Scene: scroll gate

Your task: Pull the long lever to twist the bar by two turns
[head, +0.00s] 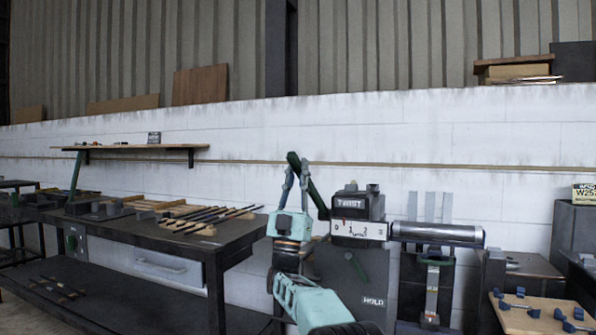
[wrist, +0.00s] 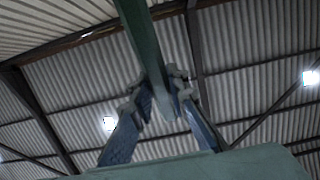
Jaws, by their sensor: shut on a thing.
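The long green lever (head: 316,196) slants up and left from the left side of the dark machine labelled TWIST (head: 350,203). My gripper (head: 296,170) points upward and is shut on the lever close to its top end. In the wrist view the green lever (wrist: 139,38) runs down between the two fingers of my gripper (wrist: 158,93). A pale dial plate (head: 358,231) marked 0, 1, 2 is on the machine's front; its pointer is too small to read. The bar being twisted cannot be made out clearly.
A panel labelled HOLD (head: 371,285) is below. A workbench (head: 236,233) with several rods stands at the left. A board with blue clamps (head: 541,316) lies at the lower right. A white wall is behind.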

